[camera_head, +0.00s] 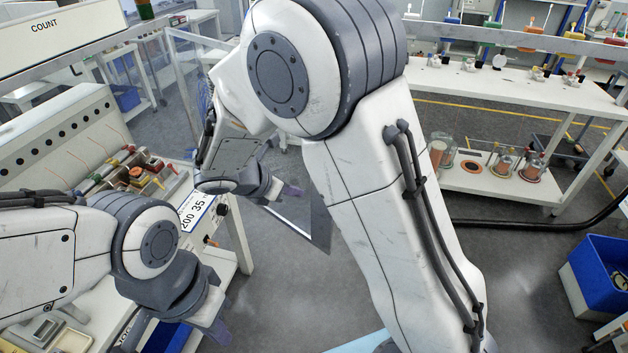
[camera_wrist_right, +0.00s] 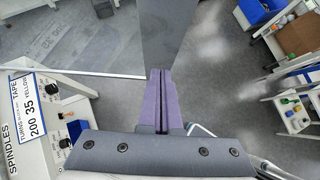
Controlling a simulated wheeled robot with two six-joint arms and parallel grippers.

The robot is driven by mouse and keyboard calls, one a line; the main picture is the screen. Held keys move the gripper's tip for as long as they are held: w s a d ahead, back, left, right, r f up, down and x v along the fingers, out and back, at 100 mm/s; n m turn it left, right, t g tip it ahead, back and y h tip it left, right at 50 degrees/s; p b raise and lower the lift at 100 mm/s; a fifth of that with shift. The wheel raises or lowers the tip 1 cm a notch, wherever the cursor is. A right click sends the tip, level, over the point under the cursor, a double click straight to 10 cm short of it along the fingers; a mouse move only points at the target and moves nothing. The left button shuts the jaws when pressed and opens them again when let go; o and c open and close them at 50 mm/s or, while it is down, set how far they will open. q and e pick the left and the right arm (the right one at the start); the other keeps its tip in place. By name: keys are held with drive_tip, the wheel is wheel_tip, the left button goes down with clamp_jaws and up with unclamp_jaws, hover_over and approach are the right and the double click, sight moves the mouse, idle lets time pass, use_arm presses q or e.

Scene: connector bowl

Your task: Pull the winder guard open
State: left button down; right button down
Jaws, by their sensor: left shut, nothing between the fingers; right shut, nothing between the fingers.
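The winder guard is a clear panel in a thin metal frame (camera_head: 184,85), standing at the right end of the white winder bench. My right arm covers much of it in the head view. My right gripper (camera_head: 291,191) is shut and empty beside the guard. In the right wrist view its purple fingers (camera_wrist_right: 160,73) are pressed together, with a grey strip of the guard (camera_wrist_right: 170,35) just past their tips. I cannot tell whether they touch it. My left gripper (camera_head: 219,334) is shut and empty, low over the front of the bench.
The winder bench (camera_head: 62,135) has a row of dark holes, small coloured parts and a spindle label (camera_head: 196,209). A white shelf table (camera_head: 500,95) stands at the back right. A blue bin (camera_head: 605,275) is at the far right. Grey floor lies between.

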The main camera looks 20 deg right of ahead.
drive_tip(key=w+d+f+p, duration=0.2)
drive_tip(key=w+d+f, duration=0.1)
drive_tip(key=d, duration=0.3)
drive_tip(key=shift+w, duration=0.2)
drive_tip(key=shift+d, duration=0.1)
